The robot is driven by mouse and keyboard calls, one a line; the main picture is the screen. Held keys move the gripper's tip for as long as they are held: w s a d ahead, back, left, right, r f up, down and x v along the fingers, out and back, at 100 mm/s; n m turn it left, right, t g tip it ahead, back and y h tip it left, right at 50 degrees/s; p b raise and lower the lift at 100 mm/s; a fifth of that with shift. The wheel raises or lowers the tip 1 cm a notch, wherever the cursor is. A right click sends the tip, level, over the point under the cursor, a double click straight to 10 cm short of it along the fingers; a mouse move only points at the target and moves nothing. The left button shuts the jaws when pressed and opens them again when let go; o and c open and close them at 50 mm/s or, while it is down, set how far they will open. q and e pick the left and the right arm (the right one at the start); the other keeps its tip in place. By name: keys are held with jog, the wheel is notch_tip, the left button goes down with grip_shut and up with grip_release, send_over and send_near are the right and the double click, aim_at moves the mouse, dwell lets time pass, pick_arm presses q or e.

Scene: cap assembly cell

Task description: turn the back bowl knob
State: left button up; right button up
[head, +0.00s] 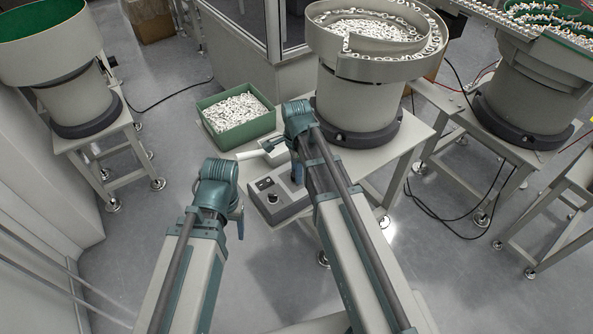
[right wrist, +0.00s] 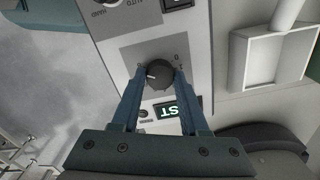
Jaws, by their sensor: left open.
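The back bowl knob (right wrist: 157,74), a round black dial with a white pointer mark, sits on a grey control box (head: 290,207). In the right wrist view the blue fingers of my right gripper (right wrist: 158,80) lie on either side of the knob, their tips close against it. The pointer faces left in that view. In the head view my right arm hides this knob and most of my right gripper. My left gripper (head: 240,218) is open, hanging beside the box's left end, partly hidden behind my left wrist and apart from the knob.
The box carries another black knob (head: 272,198) and a lit display (right wrist: 178,111). A white tray (right wrist: 241,65) lies close beside it. A green bin (head: 210,98) of small parts and a large feeder bowl (head: 361,69) stand behind. Open floor lies left of the table.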

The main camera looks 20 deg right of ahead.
grip_shut()
jog(key=shift+n, duration=0.3)
jog(key=n, duration=1)
jog(key=shift+n, duration=0.4)
jog(key=n, duration=1.2)
jog(key=shift+n, duration=0.3)
